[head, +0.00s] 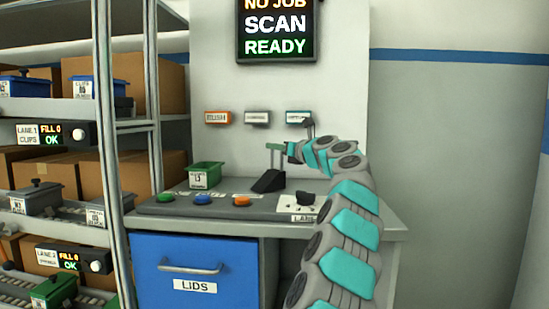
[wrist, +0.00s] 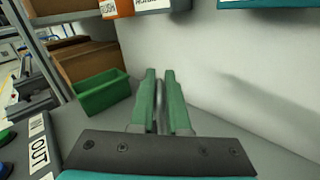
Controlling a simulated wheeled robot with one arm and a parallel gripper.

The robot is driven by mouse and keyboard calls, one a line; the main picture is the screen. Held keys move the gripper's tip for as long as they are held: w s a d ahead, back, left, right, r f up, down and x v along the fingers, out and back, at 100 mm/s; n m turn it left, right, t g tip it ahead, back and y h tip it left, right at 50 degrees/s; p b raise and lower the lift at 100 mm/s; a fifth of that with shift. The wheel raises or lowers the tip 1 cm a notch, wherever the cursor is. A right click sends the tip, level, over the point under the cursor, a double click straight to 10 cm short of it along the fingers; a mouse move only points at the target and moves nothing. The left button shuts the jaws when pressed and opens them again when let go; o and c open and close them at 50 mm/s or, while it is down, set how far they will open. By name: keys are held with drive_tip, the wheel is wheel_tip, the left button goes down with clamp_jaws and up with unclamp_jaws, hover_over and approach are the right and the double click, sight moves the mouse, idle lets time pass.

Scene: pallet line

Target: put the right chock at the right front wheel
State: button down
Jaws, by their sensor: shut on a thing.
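My gripper (wrist: 160,74) shows in the wrist view as two green fingers close together, with a narrow gap between them. In the head view my gripper (head: 271,147) is above the back of the worktop, over a black wedge-shaped piece (head: 268,181). I cannot tell whether it touches that piece. No wheel shows in either view, and I see nothing that I can name as the right chock.
The grey worktop (head: 150,224) carries a green bin (head: 205,175) and coloured buttons (head: 203,198). A blue LIDS drawer (head: 190,273) is below. A shelf rack (head: 107,130) with boxes stands at the left. The wall (wrist: 235,70) is close at the right of my gripper.

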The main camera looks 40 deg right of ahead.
drive_tip(key=shift+s+a+r, duration=0.1)
drive_tip(key=shift+s+r, duration=0.05)
drive_tip(key=shift+r, duration=0.4)
drive_tip(key=shift+r+p, duration=1.25)
drive_tip(key=shift+r, duration=1.65)
drive_tip(key=s+a+b, duration=0.2)
drive_tip(key=s+a, duration=1)
drive_tip(key=a, duration=0.3)
drive_tip(key=shift+a, duration=0.15)
drive_tip(key=shift+s, duration=0.15)
